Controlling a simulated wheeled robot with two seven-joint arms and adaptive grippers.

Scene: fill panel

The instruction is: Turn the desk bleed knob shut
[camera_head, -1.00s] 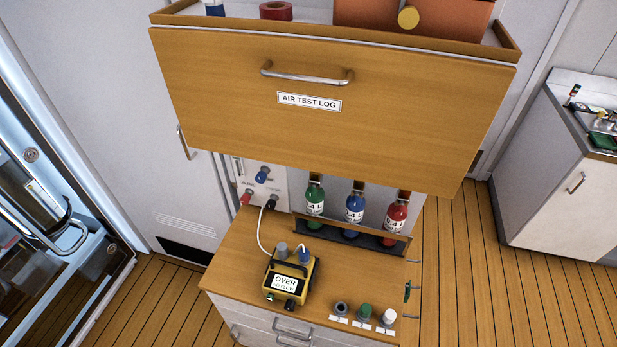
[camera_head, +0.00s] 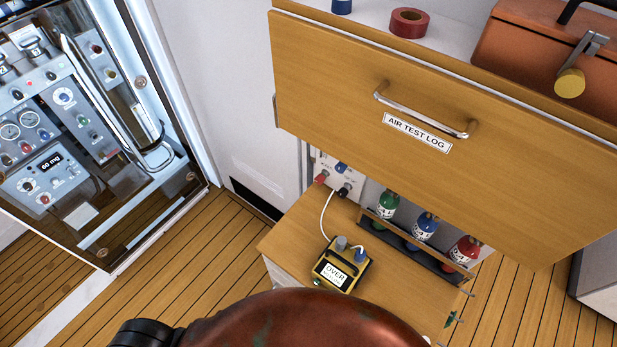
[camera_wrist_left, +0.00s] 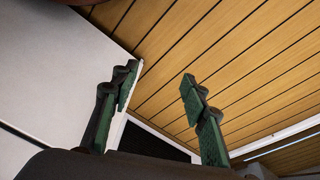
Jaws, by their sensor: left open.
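On the small pale panel (camera_head: 324,176) behind the desk, in the head view, are a blue knob (camera_head: 341,168), a red one (camera_head: 321,179) and a black one (camera_head: 344,190). Their labels are too small to read, so I cannot tell which knob is the bleed. The desk top (camera_head: 290,238) carries a yellow meter (camera_head: 341,268) reading OVER. My left gripper (camera_wrist_left: 158,88) is open and empty in the left wrist view, with pale panelling and wooden floor beyond its green-padded fingers. My right gripper is not in view.
A wooden AIR TEST LOG front (camera_head: 330,75) overhangs the desk. Green (camera_head: 385,208), blue (camera_head: 424,228) and red (camera_head: 464,250) bottles stand in a rack. An instrument cabinet (camera_head: 110,255) stands left. A reddish-brown rounded shape hides the desk's front. Floor between cabinet and desk is clear.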

